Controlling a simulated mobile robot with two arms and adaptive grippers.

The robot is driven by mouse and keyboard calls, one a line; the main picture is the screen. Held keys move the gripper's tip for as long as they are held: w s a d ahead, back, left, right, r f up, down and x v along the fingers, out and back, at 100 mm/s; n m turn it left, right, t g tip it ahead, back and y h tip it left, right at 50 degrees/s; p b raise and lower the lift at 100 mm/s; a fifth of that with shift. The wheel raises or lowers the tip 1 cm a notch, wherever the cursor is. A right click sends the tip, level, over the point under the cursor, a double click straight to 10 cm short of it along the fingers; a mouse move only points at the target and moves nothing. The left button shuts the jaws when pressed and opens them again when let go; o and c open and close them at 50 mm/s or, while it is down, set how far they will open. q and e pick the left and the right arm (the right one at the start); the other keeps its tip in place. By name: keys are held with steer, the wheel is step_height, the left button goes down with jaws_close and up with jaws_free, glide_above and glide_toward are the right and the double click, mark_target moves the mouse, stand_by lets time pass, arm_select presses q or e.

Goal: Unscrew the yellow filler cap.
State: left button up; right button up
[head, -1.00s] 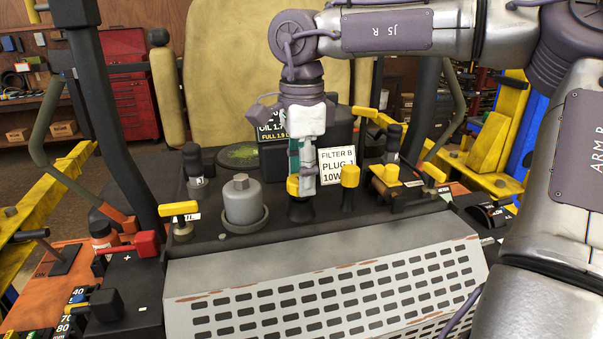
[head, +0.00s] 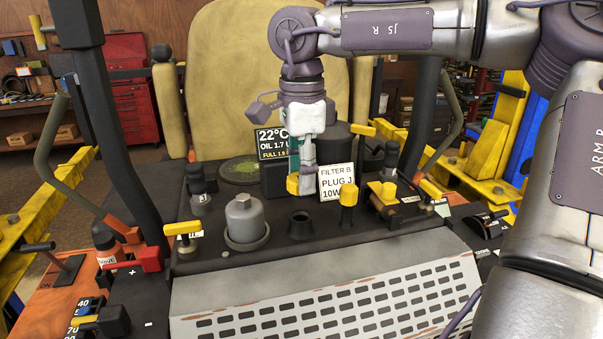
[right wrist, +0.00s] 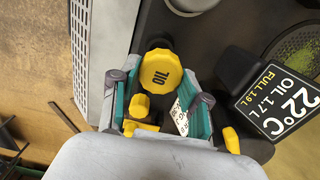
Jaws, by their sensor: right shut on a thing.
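The yellow filler cap (head: 293,184), marked OIL in the right wrist view (right wrist: 160,70), is in my right gripper (head: 306,182). The gripper points down and is shut on the cap, which is off and above the black filler neck (head: 301,225). The neck stands open on the dark deck, with its dark opening showing. In the right wrist view the fingers of my right gripper (right wrist: 160,92) reach to either side of the cap. My left gripper is in neither view.
A grey canister (head: 245,218) stands left of the neck and a yellow-topped plug (head: 348,197) to its right. A white filter label (head: 337,181) and a black oil display (head: 272,143) stand behind. A slotted grey panel (head: 330,290) slopes down in front.

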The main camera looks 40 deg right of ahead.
step_height(320, 180, up, 3)
steer(key=shift+r+p, duration=0.15)
steer(key=shift+p, duration=0.9)
steer(key=shift+r, duration=2.15)
